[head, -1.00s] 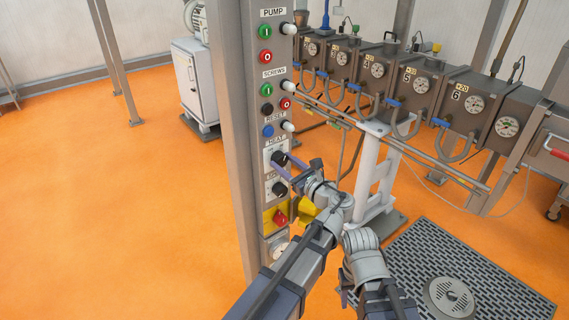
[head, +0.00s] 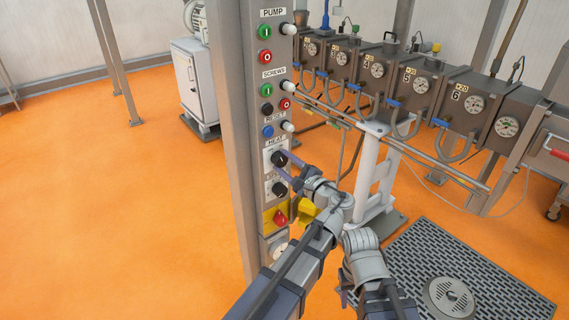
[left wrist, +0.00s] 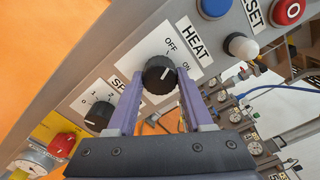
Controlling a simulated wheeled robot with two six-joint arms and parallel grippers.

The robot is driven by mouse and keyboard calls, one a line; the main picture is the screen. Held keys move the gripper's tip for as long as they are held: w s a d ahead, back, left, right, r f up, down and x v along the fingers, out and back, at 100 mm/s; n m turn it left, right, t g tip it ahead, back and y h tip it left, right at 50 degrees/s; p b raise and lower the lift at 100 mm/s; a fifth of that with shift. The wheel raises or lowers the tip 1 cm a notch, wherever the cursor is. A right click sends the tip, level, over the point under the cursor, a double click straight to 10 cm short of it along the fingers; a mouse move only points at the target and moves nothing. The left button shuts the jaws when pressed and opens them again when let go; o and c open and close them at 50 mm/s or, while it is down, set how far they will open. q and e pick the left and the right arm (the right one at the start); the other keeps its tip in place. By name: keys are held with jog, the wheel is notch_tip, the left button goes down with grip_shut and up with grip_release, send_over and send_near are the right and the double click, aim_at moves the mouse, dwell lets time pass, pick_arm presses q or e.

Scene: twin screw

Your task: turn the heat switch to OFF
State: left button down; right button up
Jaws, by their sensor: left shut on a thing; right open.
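The heat switch is a round black knob (left wrist: 160,74) on a white plate marked OFF and ON. Its white mark points to the upper right in the left wrist view, roughly between the two words; I cannot tell the exact setting. The knob also shows in the head view (head: 279,158), under the HEAT label. My left gripper (left wrist: 158,78) is shut on the knob, one purple finger on either side of it; it also shows in the head view (head: 287,166). My right arm shows at the lower right of the head view, but its gripper is not visible.
The grey panel column (head: 235,130) carries the controls. A second black knob (left wrist: 99,115) sits just below the heat switch, and a red knob (head: 280,217) on yellow lies lower. A blue button (head: 268,131) is above. Machinery (head: 420,90) stands behind on the right.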

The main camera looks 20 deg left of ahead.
pick_arm(q)
jog(key=shift+n, duration=0.6)
jog(key=shift+c, duration=1.5)
grip_release()
jog(key=shift+s, duration=0.1)
